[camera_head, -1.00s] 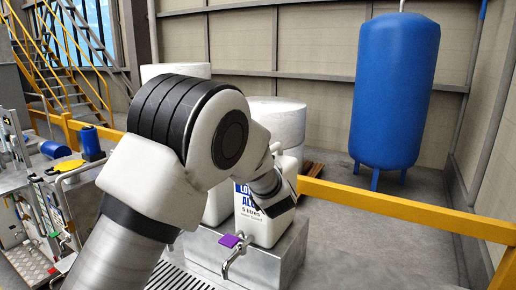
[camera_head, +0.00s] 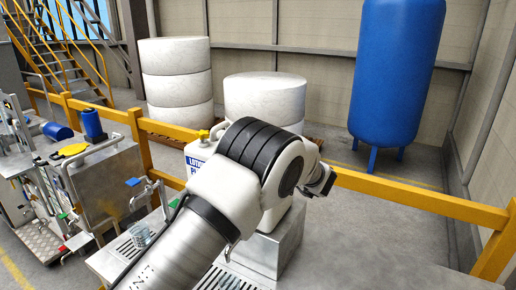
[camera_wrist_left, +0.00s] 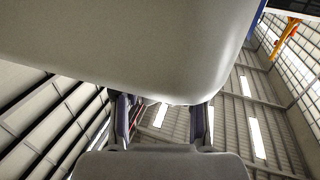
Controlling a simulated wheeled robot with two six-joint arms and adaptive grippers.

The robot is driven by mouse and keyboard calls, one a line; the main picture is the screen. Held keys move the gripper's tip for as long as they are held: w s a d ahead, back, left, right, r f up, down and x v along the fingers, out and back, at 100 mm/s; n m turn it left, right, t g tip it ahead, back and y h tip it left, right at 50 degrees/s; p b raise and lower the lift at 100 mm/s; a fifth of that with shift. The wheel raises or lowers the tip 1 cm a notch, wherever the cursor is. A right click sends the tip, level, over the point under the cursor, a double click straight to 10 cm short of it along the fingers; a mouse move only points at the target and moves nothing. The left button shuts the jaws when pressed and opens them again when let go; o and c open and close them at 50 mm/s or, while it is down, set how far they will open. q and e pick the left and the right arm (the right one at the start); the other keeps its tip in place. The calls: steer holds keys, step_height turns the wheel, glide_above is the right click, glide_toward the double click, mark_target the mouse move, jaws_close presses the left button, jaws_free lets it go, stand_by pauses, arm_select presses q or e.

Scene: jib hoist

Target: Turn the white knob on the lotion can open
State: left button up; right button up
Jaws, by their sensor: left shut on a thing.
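A white can (camera_head: 190,182) with a blue-lettered lotion label stands left of my arm in the head view. A yellow part (camera_head: 204,134) sits at its top. My left arm covers the middle of the scene and hides the fingers there. In the left wrist view the left gripper (camera_wrist_left: 160,118) has two dark fingers apart, with their tips running behind a large pale surface (camera_wrist_left: 130,50). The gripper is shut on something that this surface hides. I cannot make out the white knob. My right gripper is not in view.
White drums (camera_head: 178,85) and a blue tank (camera_head: 395,75) stand beyond. A cluttered metal bench (camera_head: 110,185) is at left. Floor at right is clear.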

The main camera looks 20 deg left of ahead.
arm_select(q)
steer(key=shift+r, duration=0.2)
steer(key=o, duration=1.2)
steer(key=shift+f, duration=0.1)
steer(key=shift+c, duration=0.2)
step_height(320, 180, up, 10)
steer(key=shift+r, duration=0.1)
steer(key=shift+w, duration=0.1)
